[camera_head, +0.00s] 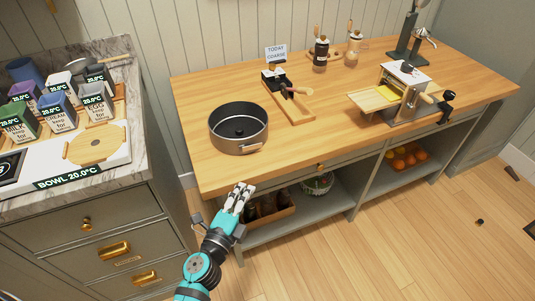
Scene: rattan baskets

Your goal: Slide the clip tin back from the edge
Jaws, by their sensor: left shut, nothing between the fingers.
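The clip tin (230,145) is a round, dark grey tin with a pale clip on its front side. It stands upright on the wooden table top (210,170), close to the front edge at the left end. A dark knob shows in the middle of it. My left gripper (243,188) is shut and empty, in front of the table edge and below the tin in the picture. It is apart from the tin. My right gripper is not in view.
Grinders (320,55) and a crank machine (403,92) stand further right. A marble-topped cabinet (145,165) is at left. The table right of the tin is partly clear.

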